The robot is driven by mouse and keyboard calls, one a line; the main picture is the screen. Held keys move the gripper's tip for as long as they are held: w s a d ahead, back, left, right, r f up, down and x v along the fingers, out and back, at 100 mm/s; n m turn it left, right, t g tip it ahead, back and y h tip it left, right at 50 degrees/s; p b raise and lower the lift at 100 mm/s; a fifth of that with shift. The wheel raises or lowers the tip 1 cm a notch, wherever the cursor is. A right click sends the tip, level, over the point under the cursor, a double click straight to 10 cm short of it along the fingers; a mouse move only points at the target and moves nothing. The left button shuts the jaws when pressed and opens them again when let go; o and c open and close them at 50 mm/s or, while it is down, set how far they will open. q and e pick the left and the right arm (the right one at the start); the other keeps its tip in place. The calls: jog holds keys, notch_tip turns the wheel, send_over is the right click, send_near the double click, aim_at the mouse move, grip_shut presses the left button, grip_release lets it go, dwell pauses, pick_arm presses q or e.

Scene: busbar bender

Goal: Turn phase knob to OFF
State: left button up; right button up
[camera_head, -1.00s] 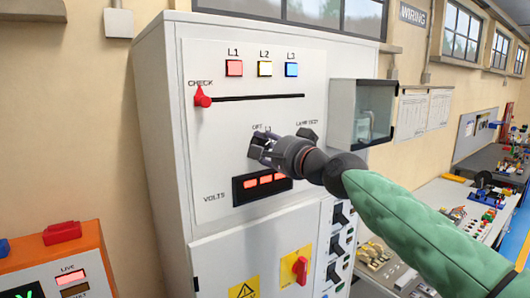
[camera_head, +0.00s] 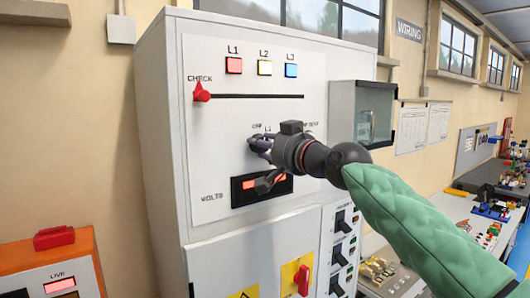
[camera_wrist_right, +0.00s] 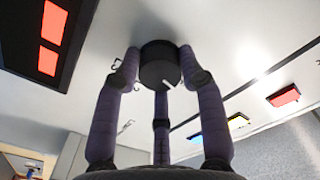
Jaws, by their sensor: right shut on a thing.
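The phase knob is a round black knob (camera_wrist_right: 160,62) with a white mark on its rim, on the side towards the lamps in the right wrist view. Which label the mark points at cannot be read. My right gripper (camera_wrist_right: 160,72) is shut on the knob, with dark fingers around it. In the head view my right gripper (camera_head: 260,160) is at the cabinet's white panel (camera_head: 215,140), below the lamps, and covers the knob there. The labels around it are partly hidden. My left gripper is not in view.
The red CHECK lever (camera_head: 202,94) and its slot are above. The lit VOLTS display (camera_head: 241,195) is just below my fingers. A red rotary switch (camera_head: 302,280) and black switches (camera_head: 342,220) are lower. A glass-fronted box (camera_head: 370,115) juts out at the right.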

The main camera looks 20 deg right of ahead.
jog(key=shift+r+n+b, duration=0.2)
jog(key=shift+n+b, duration=0.1)
jog(key=shift+n, duration=0.6)
jog(key=shift+s+d+r, duration=0.1)
jog(key=o, duration=1.1)
jog(key=shift+o, duration=0.2)
jog(key=shift+f, duration=0.2)
jog(key=v, duration=1.1)
jog(key=shift+s, duration=0.4)
